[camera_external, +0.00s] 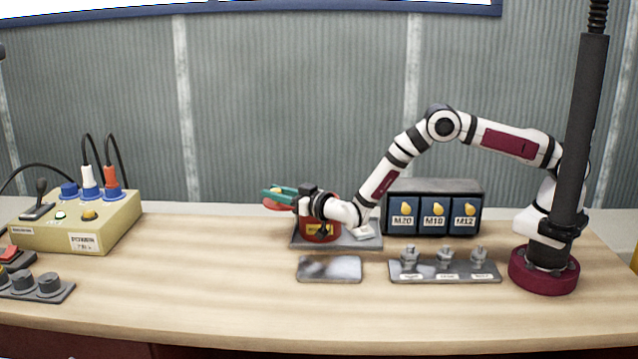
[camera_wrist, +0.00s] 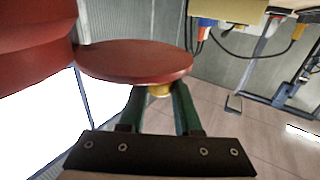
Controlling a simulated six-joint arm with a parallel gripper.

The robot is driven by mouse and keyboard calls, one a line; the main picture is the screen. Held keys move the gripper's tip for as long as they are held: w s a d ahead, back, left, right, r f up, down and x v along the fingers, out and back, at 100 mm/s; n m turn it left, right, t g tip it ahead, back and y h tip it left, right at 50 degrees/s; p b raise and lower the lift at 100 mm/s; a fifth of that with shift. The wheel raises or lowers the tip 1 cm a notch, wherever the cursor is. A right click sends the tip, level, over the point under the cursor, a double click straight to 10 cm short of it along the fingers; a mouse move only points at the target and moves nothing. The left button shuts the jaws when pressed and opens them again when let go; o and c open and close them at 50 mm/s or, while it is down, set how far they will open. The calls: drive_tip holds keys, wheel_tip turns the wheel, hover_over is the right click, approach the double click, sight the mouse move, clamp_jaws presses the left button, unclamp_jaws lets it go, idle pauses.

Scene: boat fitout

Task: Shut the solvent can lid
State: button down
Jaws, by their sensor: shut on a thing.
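The red solvent can (camera_external: 320,232) stands on a grey plate (camera_external: 362,243) near the middle of the bench, partly hidden by my wrist. Its red round lid (camera_external: 277,206) sticks out to the left of the can, so the can is open. In the wrist view the lid (camera_wrist: 135,62) spreads in front of my fingers, with the can body (camera_wrist: 35,45) at upper left. A small yellow knob (camera_wrist: 159,91) on the lid sits between my green fingers. My gripper (camera_external: 270,193) is shut on this knob, left of the can.
A case with three labelled blue bins (camera_external: 433,211) stands right of the can. In front lie a bare metal plate (camera_external: 330,269) and a strip with three metal fittings (camera_external: 445,268). A yellow control box (camera_external: 85,225) with cables is at left. The bench between is clear.

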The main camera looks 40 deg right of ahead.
drive_tip(key=shift+s+d+n+g+y, duration=0.4)
drive_tip(key=shift+s+n+g+y, duration=0.5)
drive_tip(key=shift+y, duration=0.45)
drive_tip(key=shift+s+d+n+g+y, duration=0.5)
drive_tip(key=shift+n+y, duration=0.6)
drive_tip(key=shift+y, duration=0.3)
drive_tip(key=shift+s+d+n+g+y, duration=0.35)
drive_tip(key=shift+s+n+g+y, duration=0.55)
drive_tip(key=shift+y, duration=0.45)
drive_tip(key=shift+w, duration=0.2)
